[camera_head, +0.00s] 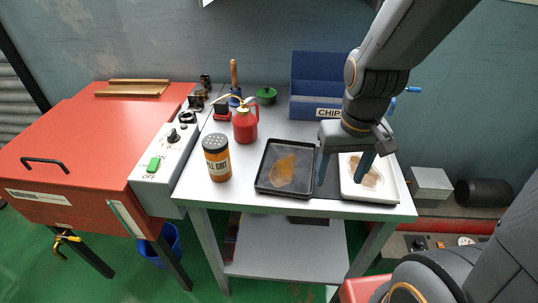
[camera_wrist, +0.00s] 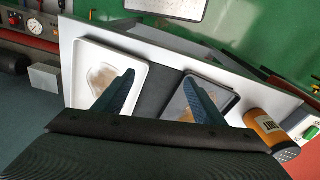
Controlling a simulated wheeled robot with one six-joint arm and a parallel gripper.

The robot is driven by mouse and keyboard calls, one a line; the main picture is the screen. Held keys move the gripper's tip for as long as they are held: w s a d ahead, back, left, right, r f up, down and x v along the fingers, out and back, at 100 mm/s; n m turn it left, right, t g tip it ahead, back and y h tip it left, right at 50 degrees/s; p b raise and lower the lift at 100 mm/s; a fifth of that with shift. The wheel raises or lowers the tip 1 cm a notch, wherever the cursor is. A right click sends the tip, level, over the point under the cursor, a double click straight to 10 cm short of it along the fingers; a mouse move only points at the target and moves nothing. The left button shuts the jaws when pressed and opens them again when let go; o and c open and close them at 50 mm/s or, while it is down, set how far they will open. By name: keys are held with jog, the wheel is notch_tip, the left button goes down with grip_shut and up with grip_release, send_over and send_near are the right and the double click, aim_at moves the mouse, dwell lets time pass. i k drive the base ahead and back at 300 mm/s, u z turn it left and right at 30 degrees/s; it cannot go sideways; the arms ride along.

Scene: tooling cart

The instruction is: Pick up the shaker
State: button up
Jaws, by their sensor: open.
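The shaker (camera_head: 217,158) is an orange jar with a dark perforated lid and a pale label. It stands upright near the front left of the grey cart top (camera_head: 243,197). It also shows in the wrist view at the right (camera_wrist: 267,130). My gripper (camera_head: 340,168) is open and empty, pointing down above the cart between the dark tray and the white tray. The shaker is well to its left in the head view. In the wrist view, the gripper's fingers (camera_wrist: 163,92) are spread apart with nothing between them.
A dark tray (camera_head: 262,188) with an amber patch lies between the shaker and my gripper. A white tray (camera_head: 398,190) is at the right. A red oil can (camera_head: 245,126) stands behind the shaker. A blue bin (camera_head: 318,68) is at the back. A red machine (camera_head: 85,145) is at left.

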aim_at(215, 146)
jog(key=u, duration=0.35)
jog(key=k, duration=1)
jog(key=z, duration=0.05)
jog(key=i, duration=0.4)
jog(key=u, duration=0.05)
